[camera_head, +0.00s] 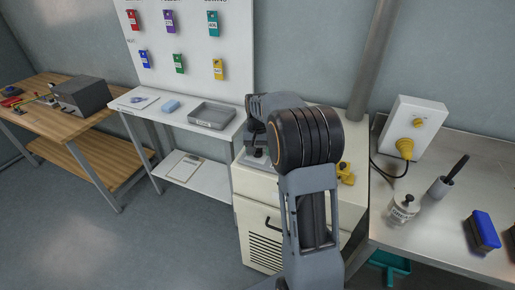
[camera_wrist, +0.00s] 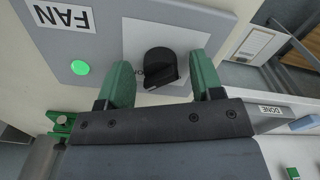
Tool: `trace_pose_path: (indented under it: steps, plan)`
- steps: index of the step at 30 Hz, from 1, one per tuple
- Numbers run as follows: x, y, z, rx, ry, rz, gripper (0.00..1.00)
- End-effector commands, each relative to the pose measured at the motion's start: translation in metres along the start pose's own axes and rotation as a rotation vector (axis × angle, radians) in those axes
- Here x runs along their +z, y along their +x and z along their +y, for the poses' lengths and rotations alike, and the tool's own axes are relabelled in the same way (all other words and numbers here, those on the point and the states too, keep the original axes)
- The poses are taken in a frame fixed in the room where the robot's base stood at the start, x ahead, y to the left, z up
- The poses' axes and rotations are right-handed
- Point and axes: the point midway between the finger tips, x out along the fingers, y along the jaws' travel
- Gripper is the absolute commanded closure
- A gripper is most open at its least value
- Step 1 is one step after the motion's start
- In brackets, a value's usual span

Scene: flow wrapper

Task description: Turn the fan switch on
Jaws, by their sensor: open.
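The fan switch (camera_wrist: 159,66) is a black rotary knob on a pale plate, in the middle of the wrist view. The grey panel around it carries a FAN label (camera_wrist: 62,17) and a bright green lamp (camera_wrist: 80,68). My gripper (camera_wrist: 161,70) is open, with one green finger on the left of the knob and the other on the right. Gaps show between the knob and both fingers, so I cannot see any contact. Lettering by the knob is partly hidden. In the head view my arm hides the switch.
In the head view, a light cabinet (camera_head: 262,232) stands below my arm. A grey tray (camera_head: 212,115) lies on the white table to the left.

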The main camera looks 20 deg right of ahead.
Motion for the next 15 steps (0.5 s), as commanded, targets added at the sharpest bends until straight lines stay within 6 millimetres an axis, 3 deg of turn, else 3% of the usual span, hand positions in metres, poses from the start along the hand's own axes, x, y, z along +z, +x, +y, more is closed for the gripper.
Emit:
trace_pose_path:
  steps: [5,15]
  plan:
    - [-0.001,-0.012,0.000,-0.001,0.000,0.004,0.40]
    - [-0.001,-0.079,0.000,-0.001,0.000,0.005,0.40]
